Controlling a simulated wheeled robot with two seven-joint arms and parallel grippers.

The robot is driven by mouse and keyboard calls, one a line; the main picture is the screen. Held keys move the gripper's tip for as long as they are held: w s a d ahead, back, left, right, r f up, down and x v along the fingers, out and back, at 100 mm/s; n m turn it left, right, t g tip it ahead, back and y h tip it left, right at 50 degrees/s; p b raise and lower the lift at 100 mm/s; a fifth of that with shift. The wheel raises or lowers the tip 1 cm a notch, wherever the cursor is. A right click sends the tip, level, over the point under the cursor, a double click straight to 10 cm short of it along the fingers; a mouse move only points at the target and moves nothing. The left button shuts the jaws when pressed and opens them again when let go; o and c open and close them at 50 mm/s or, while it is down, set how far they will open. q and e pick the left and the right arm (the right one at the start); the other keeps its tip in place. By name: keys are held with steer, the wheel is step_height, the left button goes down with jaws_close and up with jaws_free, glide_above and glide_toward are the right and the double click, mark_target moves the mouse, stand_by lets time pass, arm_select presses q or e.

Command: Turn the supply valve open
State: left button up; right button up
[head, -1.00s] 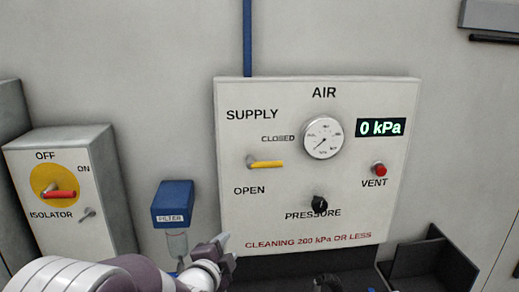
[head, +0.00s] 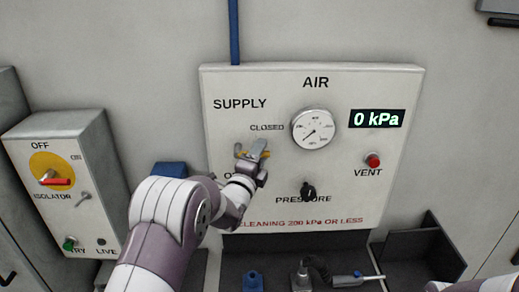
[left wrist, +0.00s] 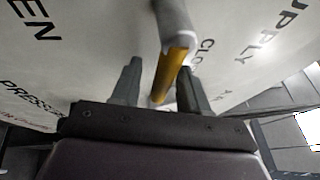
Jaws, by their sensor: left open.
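The supply valve's yellow lever (head: 267,154) is on the white air panel, between the CLOSED and OPEN labels. My left gripper (head: 258,150) is in front of it and hides most of it. In the left wrist view, the yellow lever (left wrist: 170,74) runs between the two open fingers of my left gripper (left wrist: 158,85), beside the right finger. I cannot tell whether that finger touches it. The lever's grey pivot end (left wrist: 175,25) is at the top. My right gripper is not in view.
The panel (head: 385,90) carries a round gauge (head: 314,130), a display (head: 377,119) reading 0 kPa, a red vent button (head: 373,160) and a black pressure knob (head: 308,191). An isolator box (head: 85,150) stands left. Below are a blue item (head: 252,281) and a dark bin (head: 425,250).

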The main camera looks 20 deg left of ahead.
arm_select(q)
steer(key=shift+s+a+r, duration=0.1)
steer(key=shift+s+a, duration=0.2)
steer(key=shift+a, duration=0.1)
jaws_close()
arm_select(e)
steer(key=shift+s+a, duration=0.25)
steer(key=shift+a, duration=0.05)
